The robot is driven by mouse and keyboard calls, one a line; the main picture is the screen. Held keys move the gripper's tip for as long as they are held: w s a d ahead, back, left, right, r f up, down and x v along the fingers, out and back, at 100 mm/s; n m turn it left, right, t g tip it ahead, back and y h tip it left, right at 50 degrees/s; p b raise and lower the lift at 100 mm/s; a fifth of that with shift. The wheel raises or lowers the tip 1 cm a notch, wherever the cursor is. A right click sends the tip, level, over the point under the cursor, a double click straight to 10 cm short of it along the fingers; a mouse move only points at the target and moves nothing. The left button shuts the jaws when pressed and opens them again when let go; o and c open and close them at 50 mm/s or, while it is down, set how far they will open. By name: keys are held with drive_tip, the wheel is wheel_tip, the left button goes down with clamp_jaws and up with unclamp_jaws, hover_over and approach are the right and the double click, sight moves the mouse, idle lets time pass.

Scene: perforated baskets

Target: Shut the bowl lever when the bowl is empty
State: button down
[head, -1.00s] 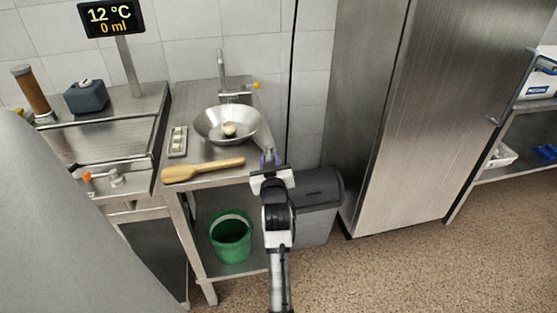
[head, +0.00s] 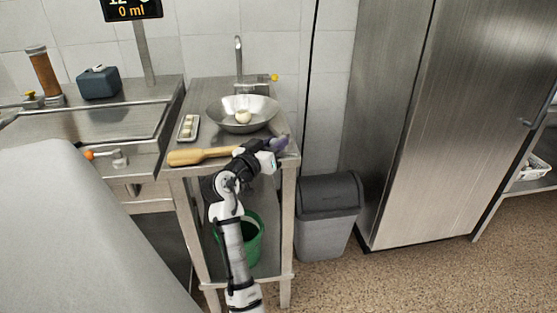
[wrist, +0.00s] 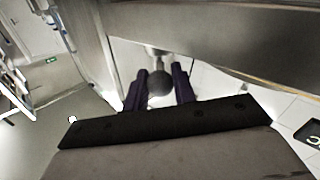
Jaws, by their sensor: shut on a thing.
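A wide metal bowl (head: 222,116) stands on the steel counter, with one pale round thing (head: 243,116) inside it. My gripper (head: 281,143) is at the counter's front right corner, in front of the bowl. In the wrist view my purple fingers (wrist: 160,90) are shut on a dark round knob (wrist: 160,83), which sits below a pale metal fitting. The knob is hidden in the head view, and I cannot tell whether it is the bowl lever. A tap with a yellow tip (head: 274,77) stands behind the bowl.
A small tray (head: 188,127) sits left of the bowl. A green bucket (head: 252,240) is below, and a grey bin (head: 327,215) stands right of the counter.

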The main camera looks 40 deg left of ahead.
drive_tip(key=shift+a+f+m+h+b, duration=0.1)
drive_tip(key=shift+a+m+h+b, duration=0.2)
drive_tip(key=shift+m+h+b, duration=0.4)
drive_tip(key=shift+a+m+h+b, duration=0.3)
drive_tip(key=shift+h+b, duration=0.15)
drive_tip(key=shift+h, duration=0.75)
drive_tip(key=c, duration=1.2)
unclamp_jaws()
drive_tip(key=shift+o, duration=0.2)
drive_tip(key=shift+s, duration=0.15)
drive_tip(key=s+b, duration=0.1)
drive_tip(key=s, duration=1.2)
drive_tip(key=shift+s+b, duration=0.3)
drive_tip(key=shift+b, duration=0.1)
